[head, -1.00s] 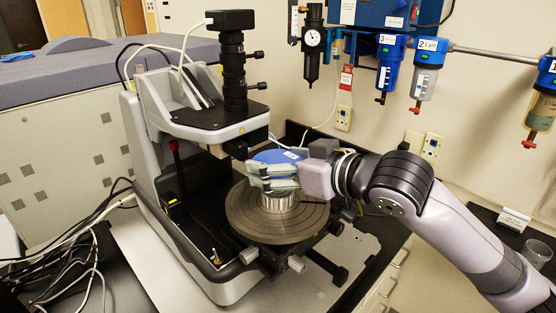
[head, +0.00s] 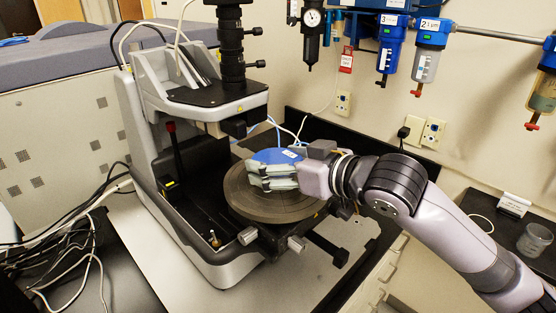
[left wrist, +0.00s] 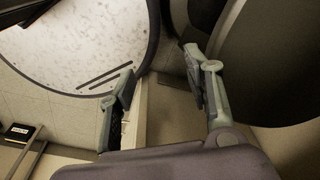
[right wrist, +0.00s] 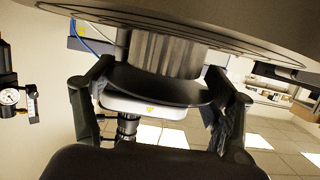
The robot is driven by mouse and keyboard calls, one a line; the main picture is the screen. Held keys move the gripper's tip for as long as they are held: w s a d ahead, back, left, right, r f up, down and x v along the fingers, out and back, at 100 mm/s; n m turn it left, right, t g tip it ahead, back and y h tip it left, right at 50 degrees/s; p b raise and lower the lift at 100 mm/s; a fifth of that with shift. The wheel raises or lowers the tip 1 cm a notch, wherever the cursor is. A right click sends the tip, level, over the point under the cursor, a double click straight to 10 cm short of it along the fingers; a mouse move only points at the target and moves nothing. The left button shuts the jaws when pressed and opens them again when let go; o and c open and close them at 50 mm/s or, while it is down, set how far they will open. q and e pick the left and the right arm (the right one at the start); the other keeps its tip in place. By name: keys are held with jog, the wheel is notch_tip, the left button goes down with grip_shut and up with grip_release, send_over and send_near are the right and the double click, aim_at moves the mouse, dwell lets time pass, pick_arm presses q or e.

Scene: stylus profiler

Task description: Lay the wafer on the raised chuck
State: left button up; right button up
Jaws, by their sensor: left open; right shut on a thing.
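My right gripper (head: 272,172) is shut on the blue wafer (head: 278,156) and holds it roughly level over the middle of the round dark stage (head: 250,207). The fingers hide the raised chuck in the head view. In the right wrist view, turned upside down, the silver ribbed chuck (right wrist: 165,52) stands close beneath the wafer (right wrist: 170,86), which shows as a dark disc between the fingers (right wrist: 160,95). I cannot tell whether they touch. My left gripper (left wrist: 162,82) is open and empty in its wrist view, away from the stage; it is not in the head view.
The microscope column (head: 231,50) and its overhanging head (head: 215,100) stand behind and left of the stage. Knobs (head: 297,243) stick out at the stage's front. Cables (head: 75,245) lie at the left. Air filters (head: 391,45) hang on the wall. A clear cup (head: 535,238) stands at the right.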

jog(key=shift+f, duration=0.3)
dwell(0.4)
jog(key=shift+f, duration=0.25)
jog(key=o, duration=1.8)
jog(key=shift+c, duration=0.2)
jog(key=shift+c, duration=0.4)
